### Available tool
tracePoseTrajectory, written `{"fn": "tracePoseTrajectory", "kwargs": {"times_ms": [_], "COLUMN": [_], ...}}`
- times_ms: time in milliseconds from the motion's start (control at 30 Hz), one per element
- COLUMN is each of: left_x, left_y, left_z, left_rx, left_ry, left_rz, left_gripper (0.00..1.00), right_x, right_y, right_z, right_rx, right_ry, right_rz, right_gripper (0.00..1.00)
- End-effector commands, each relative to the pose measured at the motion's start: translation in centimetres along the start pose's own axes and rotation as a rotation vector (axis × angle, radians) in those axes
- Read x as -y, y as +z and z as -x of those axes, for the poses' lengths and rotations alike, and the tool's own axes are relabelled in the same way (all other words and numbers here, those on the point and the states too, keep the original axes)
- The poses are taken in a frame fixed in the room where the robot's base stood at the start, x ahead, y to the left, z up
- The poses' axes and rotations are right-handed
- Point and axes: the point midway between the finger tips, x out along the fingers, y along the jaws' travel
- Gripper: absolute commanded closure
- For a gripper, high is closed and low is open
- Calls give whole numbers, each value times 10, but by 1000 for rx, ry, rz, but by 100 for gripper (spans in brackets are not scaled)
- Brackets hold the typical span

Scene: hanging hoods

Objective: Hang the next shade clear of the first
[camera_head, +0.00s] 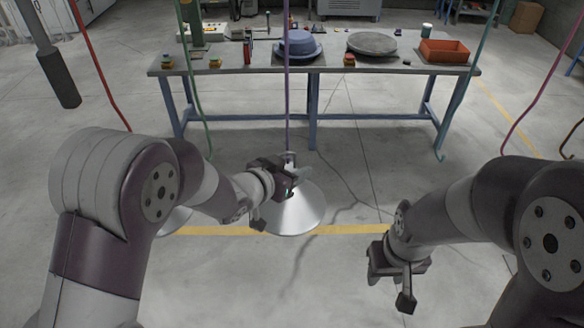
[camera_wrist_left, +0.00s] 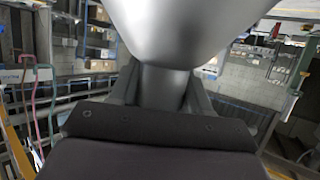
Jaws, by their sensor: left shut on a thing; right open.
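A pale metallic cone-shaped shade (camera_head: 294,215) is in the middle of the head view, wide end down. My left gripper (camera_head: 277,185) is shut on its narrow top. In the left wrist view the shade (camera_wrist_left: 180,30) fills the top middle, its neck (camera_wrist_left: 162,88) between my fingers. A purple hanging line (camera_head: 287,95) comes down to the shade's top; I cannot tell whether it is hooked on. A second pale shade (camera_head: 174,219) shows to the left, mostly hidden behind my left arm; its hanger is hidden. My right gripper (camera_head: 392,280) is open and empty at the lower right.
Other hanging lines are red (camera_head: 100,75), green (camera_head: 193,80), teal (camera_head: 466,80) and pink (camera_head: 540,95). A blue-legged workbench (camera_head: 225,67) at the back bears a blue hood-like piece (camera_head: 299,42), a grey disc (camera_head: 372,43) and an orange bin (camera_head: 444,51). The floor between is clear.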

Motion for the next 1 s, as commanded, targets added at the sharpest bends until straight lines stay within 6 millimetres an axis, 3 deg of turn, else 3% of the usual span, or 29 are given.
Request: {"fn": "tracePoseTrajectory", "kwargs": {"times_ms": [700,733,800,1000], "left_x": [0,0,0,0], "left_y": [9,9,9,9], "left_z": [-4,-4,-4,-4], "left_rx": [-1,-1,-1,-1], "left_ry": [0,0,0,0], "left_rz": [0,0,0,0], "left_gripper": [100,43,23,23], "right_x": [0,0,0,0], "right_y": [1,1,1,1], "right_z": [-9,-9,-9,-9], "right_rx": [0,0,0,0], "right_ry": [0,0,0,0], "right_rz": [0,0,0,0], "right_gripper": [57,57,57,57]}}
